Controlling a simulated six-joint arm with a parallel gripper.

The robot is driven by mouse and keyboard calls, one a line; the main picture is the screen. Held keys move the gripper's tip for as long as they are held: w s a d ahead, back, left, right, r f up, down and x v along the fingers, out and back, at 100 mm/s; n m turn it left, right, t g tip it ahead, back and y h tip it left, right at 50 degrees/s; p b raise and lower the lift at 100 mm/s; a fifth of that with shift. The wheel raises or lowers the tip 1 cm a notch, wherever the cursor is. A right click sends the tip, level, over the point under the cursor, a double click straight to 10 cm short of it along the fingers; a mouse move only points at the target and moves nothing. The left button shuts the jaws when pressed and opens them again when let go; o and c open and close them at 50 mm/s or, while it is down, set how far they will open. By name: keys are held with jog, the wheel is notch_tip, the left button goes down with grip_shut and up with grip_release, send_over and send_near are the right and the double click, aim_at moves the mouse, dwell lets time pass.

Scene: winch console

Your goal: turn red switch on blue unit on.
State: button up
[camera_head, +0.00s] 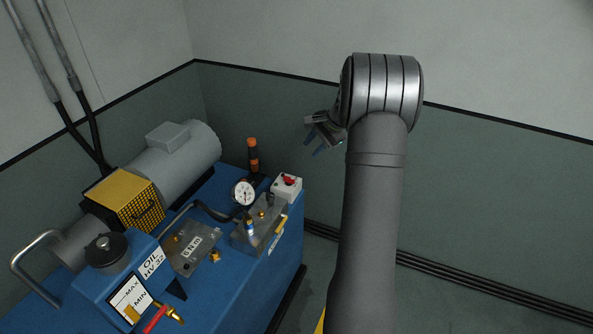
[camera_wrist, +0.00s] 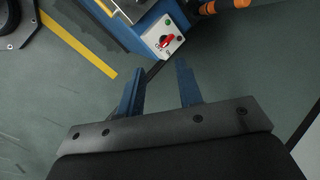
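The red switch (camera_head: 289,181) sits on a small white box (camera_head: 284,193) at the right end of the blue unit (camera_head: 285,262). In the wrist view the red switch (camera_wrist: 166,41) is a red knob on the white face, with a small green spot (camera_wrist: 167,21) near it. My gripper (camera_head: 322,137) is up and to the right of the switch in the head view, apart from it. In the wrist view its two blue fingers (camera_wrist: 160,75) are spread with nothing between them, and the switch lies beyond the tips. The exact knob angle is too small to tell.
A grey motor (camera_head: 172,160) lies behind. The floor right of the unit is clear.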

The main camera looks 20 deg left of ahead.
notch_tip(320, 180, down, 10)
jog(key=w+d+m+g+y, duration=0.1)
jog(key=w+d+m+y, duration=0.2)
jog(key=m, duration=0.4)
jog(key=m+t+y, duration=0.1)
jog(key=m+y, duration=0.3)
jog(key=m, duration=0.2)
send_near(289, 180)
jog(key=x, duration=1)
jog(key=shift+w+a+r, duration=0.15)
jog(key=shift+w+r, duration=0.15)
jog(key=shift+r, duration=0.1)
grip_shut()
